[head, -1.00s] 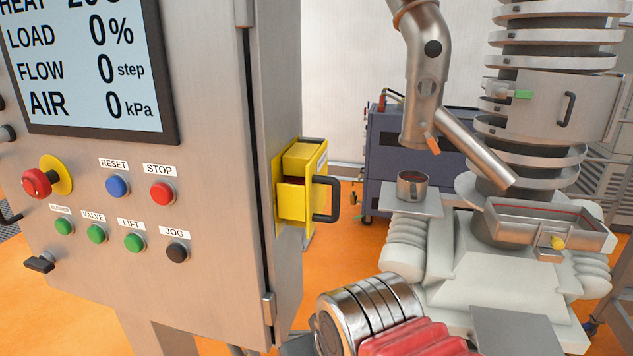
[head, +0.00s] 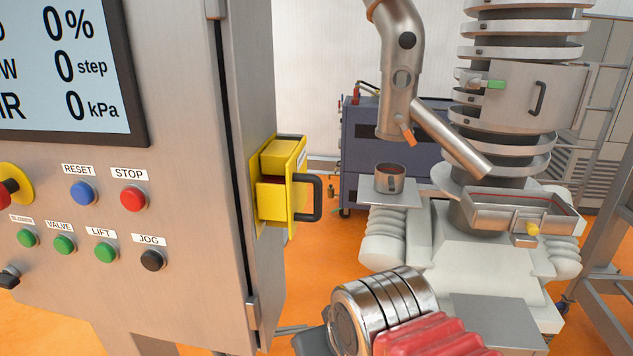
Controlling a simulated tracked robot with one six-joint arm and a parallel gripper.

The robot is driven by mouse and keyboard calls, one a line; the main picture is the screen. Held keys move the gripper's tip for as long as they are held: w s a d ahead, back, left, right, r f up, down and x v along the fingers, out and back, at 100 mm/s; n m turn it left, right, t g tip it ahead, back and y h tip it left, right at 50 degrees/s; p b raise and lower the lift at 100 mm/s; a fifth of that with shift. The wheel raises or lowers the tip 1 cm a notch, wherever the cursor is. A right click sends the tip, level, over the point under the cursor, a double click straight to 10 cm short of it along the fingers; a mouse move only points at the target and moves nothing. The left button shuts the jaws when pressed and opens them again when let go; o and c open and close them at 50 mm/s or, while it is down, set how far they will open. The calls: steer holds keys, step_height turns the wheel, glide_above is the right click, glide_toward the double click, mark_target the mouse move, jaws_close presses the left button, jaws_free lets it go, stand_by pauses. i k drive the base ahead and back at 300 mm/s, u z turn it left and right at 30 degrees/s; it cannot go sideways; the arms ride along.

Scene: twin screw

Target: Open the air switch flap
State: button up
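A yellow box (head: 283,196) is mounted on the right side wall of the steel control cabinet. A yellow plate with a black handle (head: 306,198) is on its right face; I take this to be the air switch flap, though no label names it. A narrow dark red strip shows between the box's upper and lower yellow parts. I cannot tell clearly whether the flap is shut. A silver ribbed joint and red bellows of my own arm show at the bottom, below and right of the box and apart from it. My gripper is not in view.
The control cabinet (head: 187,150) fills the left, with buttons and a screen. A ringed machine column (head: 520,100) with a slanted pipe, a metal cup (head: 389,178) and an open tray (head: 500,214) stands right. Orange floor shows between cabinet and machine.

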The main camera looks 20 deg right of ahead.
mark_target(282, 206)
steer(key=u, duration=0.75)
steer(key=k, duration=0.5)
steer(key=u, duration=0.55)
